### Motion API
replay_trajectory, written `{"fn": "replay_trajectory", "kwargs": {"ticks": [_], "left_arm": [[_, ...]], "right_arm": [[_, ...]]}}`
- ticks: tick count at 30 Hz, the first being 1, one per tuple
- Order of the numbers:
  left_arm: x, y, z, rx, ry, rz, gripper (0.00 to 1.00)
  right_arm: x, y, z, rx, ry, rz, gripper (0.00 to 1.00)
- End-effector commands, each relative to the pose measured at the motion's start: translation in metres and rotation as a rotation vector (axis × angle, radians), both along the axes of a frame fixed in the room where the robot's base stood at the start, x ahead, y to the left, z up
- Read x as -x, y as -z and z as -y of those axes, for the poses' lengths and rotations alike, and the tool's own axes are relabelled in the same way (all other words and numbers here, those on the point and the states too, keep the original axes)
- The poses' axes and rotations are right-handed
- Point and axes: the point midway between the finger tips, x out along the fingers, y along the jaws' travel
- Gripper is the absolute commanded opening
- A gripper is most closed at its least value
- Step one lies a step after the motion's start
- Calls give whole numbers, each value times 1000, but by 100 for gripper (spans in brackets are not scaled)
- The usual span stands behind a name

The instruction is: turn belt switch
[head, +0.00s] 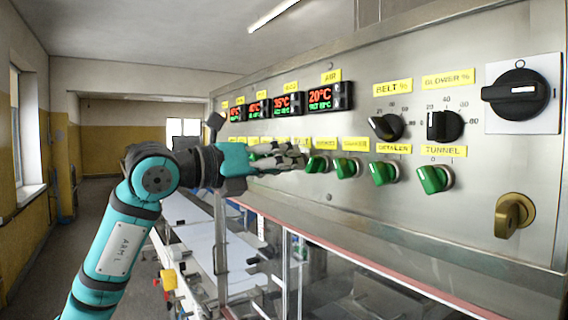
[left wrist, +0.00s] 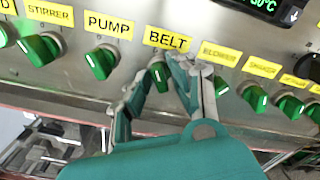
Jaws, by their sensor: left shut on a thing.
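The belt switch (left wrist: 157,73) is a green knob under the yellow BELT label (left wrist: 167,39) in the left wrist view. My left gripper (left wrist: 161,82) has one finger on each side of this knob and is shut on it. In the head view my left gripper (head: 297,155) reaches from the left to the lower row of the steel panel (head: 290,200), and its fingers hide the belt switch there. My right gripper is in neither view.
Green knobs stand close on both sides: the pump knob (left wrist: 102,61) to the left and the blower knob (left wrist: 221,86) to the right. Black dials (head: 445,125), temperature displays (head: 329,96) and a brass key switch (head: 514,215) share the panel. A conveyor (head: 200,245) lies below.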

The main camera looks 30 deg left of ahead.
Motion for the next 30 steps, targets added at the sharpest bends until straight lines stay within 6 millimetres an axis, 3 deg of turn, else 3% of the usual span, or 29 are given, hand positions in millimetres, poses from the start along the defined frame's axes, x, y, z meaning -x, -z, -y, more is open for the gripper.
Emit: {"fn": "replay_trajectory", "kwargs": {"ticks": [8, 9, 12, 23, 30], "left_arm": [[0, -2, -1, 2, -2, 4, 0], [0, -2, -1, 2, -2, 4, 25], [0, -1, -1, 2, -1, 4, 35], [7, 0, -5, 0, -3, 1, 35], [50, 1, -23, -3, -7, -2, 35]], "right_arm": [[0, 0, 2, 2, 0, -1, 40], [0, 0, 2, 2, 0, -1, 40], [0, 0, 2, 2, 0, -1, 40], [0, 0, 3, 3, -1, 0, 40], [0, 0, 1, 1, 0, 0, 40]]}}
